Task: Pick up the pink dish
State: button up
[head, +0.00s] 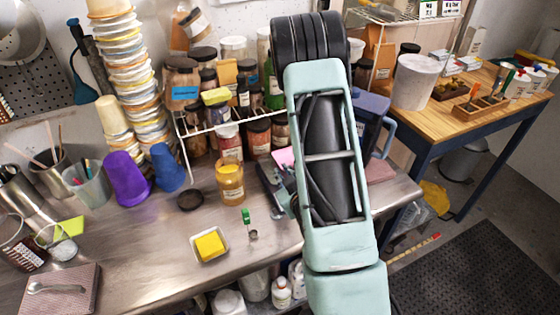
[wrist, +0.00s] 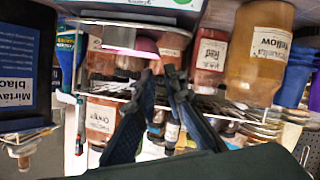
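A pink rounded shape, likely the pink dish (wrist: 146,46), shows in the wrist view just past my fingertips, partly covered by a grey-white slab. I cannot tell whether it touches my gripper. In the head view my arm hides most of that spot; only a small flat pink patch (head: 284,157) shows at its left edge, and I cannot tell whether it is the dish. My gripper (wrist: 160,74) has its two dark fingers close together, with a narrow gap and nothing seen held between them. In the head view my gripper is mostly hidden behind my arm.
A wire rack (head: 222,126) with several jars stands behind. A yellow-orange jar (head: 230,184), also in the wrist view (wrist: 262,52), stands left of my arm. A blue pitcher (head: 372,122) stands to the right. The front metal counter (head: 150,235) has some free room.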

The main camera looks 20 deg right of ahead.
aim_at(274, 165)
jog(key=shift+w+d+f+b, duration=0.15)
jog(key=shift+d+f+b, duration=0.05)
jog(key=shift+b, duration=0.2)
jog(key=b+x, duration=0.2)
jog(key=b, duration=0.4)
jog(key=shift+w+f+b, duration=0.1)
jog(key=shift+b, duration=0.3)
jog(key=shift+w+b, duration=0.1)
jog(key=shift+b, duration=0.35)
jog(key=shift+w+f+p, duration=0.15)
jog(key=shift+w+p, duration=0.4)
jog(key=shift+w, duration=0.4)
jog(key=shift+w+d+f, duration=0.1)
jog(key=shift+w+f, duration=0.05)
jog(key=shift+w, duration=0.5)
jog(key=p+x, duration=0.1)
jog(key=x, duration=0.2)
jog(key=shift+w+p, duration=0.25)
jog(key=shift+p, duration=0.1)
jog(key=shift+w+f, duration=0.2)
jog(key=shift+w, duration=0.35)
